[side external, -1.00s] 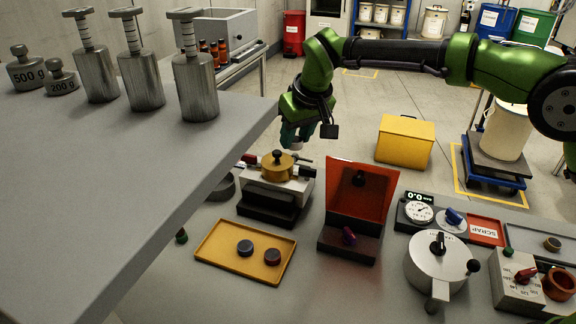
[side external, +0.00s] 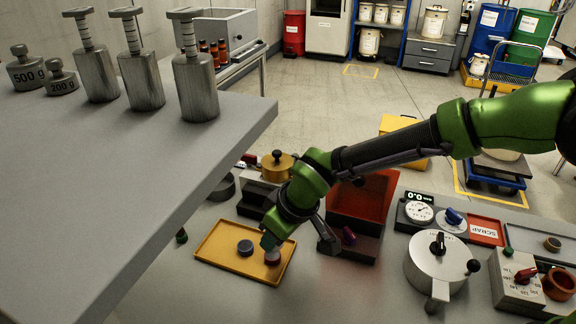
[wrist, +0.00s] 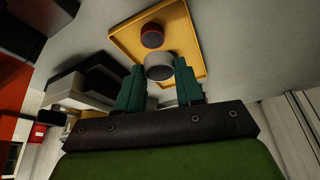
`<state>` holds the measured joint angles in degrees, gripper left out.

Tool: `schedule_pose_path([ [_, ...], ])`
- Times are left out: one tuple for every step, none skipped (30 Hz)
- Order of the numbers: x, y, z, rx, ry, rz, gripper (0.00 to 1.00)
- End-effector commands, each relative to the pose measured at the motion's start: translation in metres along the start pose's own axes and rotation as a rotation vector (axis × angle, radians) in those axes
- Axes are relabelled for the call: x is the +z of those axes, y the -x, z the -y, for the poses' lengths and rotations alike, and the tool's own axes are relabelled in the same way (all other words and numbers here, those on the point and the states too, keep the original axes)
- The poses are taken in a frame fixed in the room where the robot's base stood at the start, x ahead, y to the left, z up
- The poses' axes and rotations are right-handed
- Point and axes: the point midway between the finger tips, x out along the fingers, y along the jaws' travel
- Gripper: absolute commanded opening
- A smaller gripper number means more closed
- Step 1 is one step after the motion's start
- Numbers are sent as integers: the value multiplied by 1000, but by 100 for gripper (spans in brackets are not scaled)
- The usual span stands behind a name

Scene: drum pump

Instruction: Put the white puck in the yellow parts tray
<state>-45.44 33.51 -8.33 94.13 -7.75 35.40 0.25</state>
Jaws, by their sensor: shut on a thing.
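My gripper (side external: 270,243) points down over the right part of the yellow parts tray (side external: 217,258). It is shut on the white puck (wrist: 159,66), which shows between the green fingertips in the wrist view. In that view the puck overlaps the tray (wrist: 183,30); its exact height above the tray floor is unclear. A dark puck with a red rim (wrist: 152,36) lies in the tray, just beyond the white one.
A red open-lidded box (side external: 362,195) stands right of the tray, close to my wrist. A brass-topped fixture (side external: 277,167) stands behind the tray. A silver lidded pot (side external: 437,270) is farther right. The raised grey shelf (side external: 150,170) edges in from the left.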

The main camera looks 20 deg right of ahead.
Motion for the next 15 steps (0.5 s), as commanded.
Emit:
schedule_pose_path([
  [9, -3, 0, -14, 32, 0, 3],
  [13, -5, 0, -22, 50, 1, 3],
  [17, -7, 0, -30, 72, 0, 3],
  [20, -8, 1, -35, 83, 0, 3],
  [20, -9, 1, -40, 95, -2, 3],
  [20, -11, 2, -43, 104, -2, 3],
  [18, -12, 2, -45, 110, -3, 3],
  [15, -14, 3, -46, 113, -3, 3],
  [10, -18, 4, -46, 114, -3, 3],
  [5, -21, 5, -47, 114, -3, 3],
  [-1, -24, 6, -47, 115, -4, 3],
  [-9, -28, 8, -46, 115, -3, 3],
  [-15, -31, 8, -46, 115, -4, 3],
  [-20, -35, 10, -46, 114, -2, 3],
  [-27, -38, 11, -46, 114, -3, 3],
])
